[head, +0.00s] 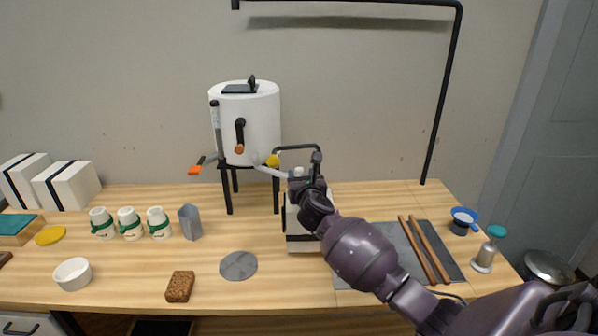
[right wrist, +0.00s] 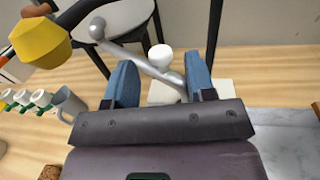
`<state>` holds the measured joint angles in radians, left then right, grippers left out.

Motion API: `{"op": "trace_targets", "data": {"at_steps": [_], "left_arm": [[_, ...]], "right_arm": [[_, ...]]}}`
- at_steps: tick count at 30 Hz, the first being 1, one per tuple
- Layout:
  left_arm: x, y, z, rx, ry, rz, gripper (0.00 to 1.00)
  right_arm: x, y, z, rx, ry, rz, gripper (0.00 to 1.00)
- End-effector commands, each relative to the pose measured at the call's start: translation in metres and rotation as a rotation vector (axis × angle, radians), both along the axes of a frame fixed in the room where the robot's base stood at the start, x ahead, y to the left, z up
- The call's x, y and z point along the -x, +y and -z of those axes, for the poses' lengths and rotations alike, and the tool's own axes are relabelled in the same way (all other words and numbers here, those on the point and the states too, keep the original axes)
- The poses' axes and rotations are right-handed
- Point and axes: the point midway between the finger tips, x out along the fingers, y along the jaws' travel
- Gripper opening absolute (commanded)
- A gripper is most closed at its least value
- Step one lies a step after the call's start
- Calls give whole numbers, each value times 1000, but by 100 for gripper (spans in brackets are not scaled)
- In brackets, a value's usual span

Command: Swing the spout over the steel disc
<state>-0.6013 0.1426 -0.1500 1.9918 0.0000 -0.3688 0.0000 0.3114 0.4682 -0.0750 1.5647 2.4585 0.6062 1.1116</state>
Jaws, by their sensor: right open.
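The white tank (head: 245,125) stands on black legs at the back of the table. Its pale grey spout (head: 268,168) reaches right from near a yellow knob (head: 273,160) toward my right gripper (head: 296,178). In the right wrist view the spout (right wrist: 140,62) runs slantwise into the gap between the blue fingers of my right gripper (right wrist: 160,82), which are apart. I cannot tell whether they touch it. The steel disc (head: 238,266) lies flat on the table, in front of the tank, away from the spout. My left gripper is out of view.
A white box-like device (head: 302,243) stands below my right gripper. A brown block (head: 180,286) and a grey jug (head: 190,222) are left of the disc. White cups (head: 130,222) stand farther left. Wooden sticks (head: 423,250) lie on a grey slab (head: 380,240) at right.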

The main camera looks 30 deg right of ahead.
Motion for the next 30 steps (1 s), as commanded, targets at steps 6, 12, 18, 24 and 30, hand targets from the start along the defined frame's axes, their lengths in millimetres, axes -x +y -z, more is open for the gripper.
{"op": "trace_targets", "data": {"at_steps": [6, 12, 18, 24, 30], "left_arm": [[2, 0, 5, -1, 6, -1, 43], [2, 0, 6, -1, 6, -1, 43], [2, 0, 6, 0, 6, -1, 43], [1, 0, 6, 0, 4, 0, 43], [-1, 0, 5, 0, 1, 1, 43]], "right_arm": [[-25, -10, 1, 2, 1, 0, 50], [-34, -14, 0, 2, 0, -1, 50], [-35, -15, 0, 1, -1, -1, 50], [-35, -15, 0, 1, -1, -1, 36], [-35, -15, 0, 1, 0, -1, 6]]}}
